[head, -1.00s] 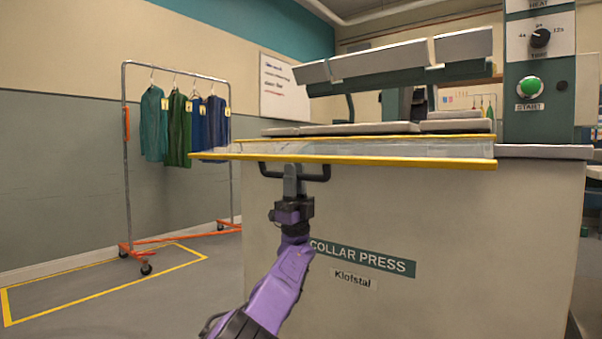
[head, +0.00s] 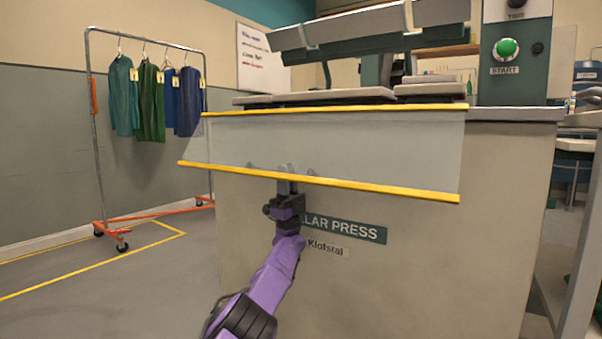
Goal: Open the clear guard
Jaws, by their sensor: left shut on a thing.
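The clear guard (head: 380,149) is a see-through panel with yellow strips along its upper and lower edges. It hangs tilted down at the front of the collar press (head: 430,240), with its upper edge by the press top. The handle is mostly hidden behind the panel and the gripper. The purple left arm reaches up from below. My right gripper is not in view.
The press has pale pads (head: 320,97), a raised upper part (head: 370,28) and a green start button (head: 506,48) at the right. A garment rail (head: 92,150) with several hanging garments stands at the left. Floor between rail and press is clear.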

